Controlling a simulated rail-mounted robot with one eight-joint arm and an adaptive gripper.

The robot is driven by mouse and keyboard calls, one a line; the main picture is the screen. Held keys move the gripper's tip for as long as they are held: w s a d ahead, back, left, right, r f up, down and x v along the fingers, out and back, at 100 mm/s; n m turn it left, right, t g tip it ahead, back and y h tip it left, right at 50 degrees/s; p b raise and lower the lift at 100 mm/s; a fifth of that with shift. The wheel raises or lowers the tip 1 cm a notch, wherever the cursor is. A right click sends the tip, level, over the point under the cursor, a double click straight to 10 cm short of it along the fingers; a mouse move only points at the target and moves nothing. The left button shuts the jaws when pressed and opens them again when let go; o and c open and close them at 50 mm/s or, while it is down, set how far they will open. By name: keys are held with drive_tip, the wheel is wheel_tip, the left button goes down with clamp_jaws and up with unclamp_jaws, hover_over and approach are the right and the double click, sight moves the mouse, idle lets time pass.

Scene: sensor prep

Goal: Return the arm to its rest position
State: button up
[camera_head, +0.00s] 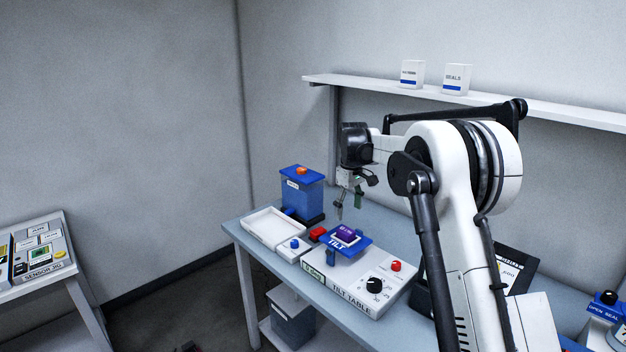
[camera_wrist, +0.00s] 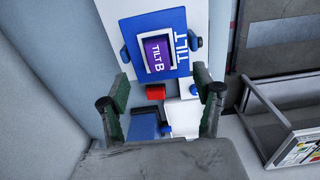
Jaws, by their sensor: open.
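My gripper (camera_head: 348,205) hangs pointing down over the back of the bench, above and behind the tilt table (camera_head: 375,262). In the wrist view its two green-sided fingers (camera_wrist: 161,105) stand wide apart with nothing between them. A purple block marked TILT B (camera_wrist: 158,54) sits in a white frame on the blue tilt plate (camera_wrist: 180,20). In the head view the purple block (camera_head: 347,235) rests on the plate, clear of my gripper. My arm is raised and bent over the right part of the bench.
A blue box with an orange top (camera_head: 302,190) stands left of my gripper. A white tray (camera_head: 270,228), a red block (camera_head: 318,233) and a blue-button box (camera_head: 293,248) are near it. A wall shelf (camera_head: 500,105) with two white containers runs behind. A sensor jig (camera_head: 40,255) is far left.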

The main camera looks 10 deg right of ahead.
drive_tip(key=s+r+m+t+b, duration=0.2)
drive_tip(key=s+r, duration=0.4)
drive_tip(key=s, duration=0.6)
drive_tip(key=s+r+m+t+b, duration=0.15)
drive_tip(key=s+r, duration=0.45)
drive_tip(key=s, duration=0.7)
drive_tip(key=s+f+m+t+b, duration=0.1)
drive_tip(key=s+f, duration=0.4)
drive_tip(key=s, duration=0.7)
drive_tip(key=s+f+m+t+b, duration=0.2)
drive_tip(key=s+f, duration=0.4)
drive_tip(key=s, duration=0.6)
drive_tip(key=shift+s+m, duration=0.2)
drive_tip(key=shift+m, duration=0.25)
